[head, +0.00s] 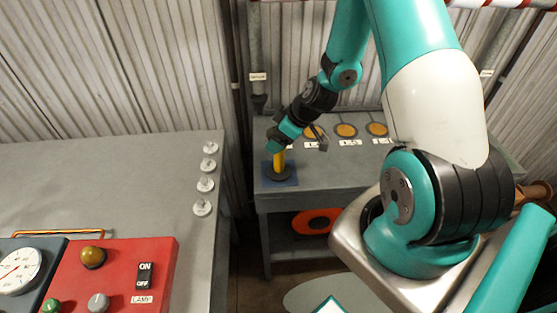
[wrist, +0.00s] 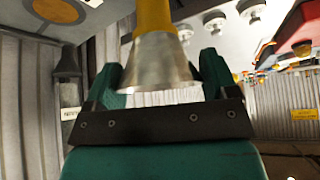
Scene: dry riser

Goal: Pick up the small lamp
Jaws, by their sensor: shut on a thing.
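The small lamp (head: 279,161) has a yellow body and a dark round base. It is upright over a blue square (head: 291,181) at the left front of the far grey table. I cannot tell whether its base touches the square. My gripper (head: 281,142) comes down from above and is shut on the lamp's upper part. In the wrist view, the lamp (wrist: 158,62) shows a silver flared head and yellow body between the two teal fingers of my gripper (wrist: 160,80). The gripper hides part of the lamp in the head view.
Several yellow discs with labels (head: 346,130) lie along the far table's back. An orange ring (head: 316,221) is on its lower shelf. The left bench (head: 130,170) carries small pale fittings (head: 205,185), a red panel (head: 120,270) and a gauge (head: 18,270). A corrugated wall stands behind.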

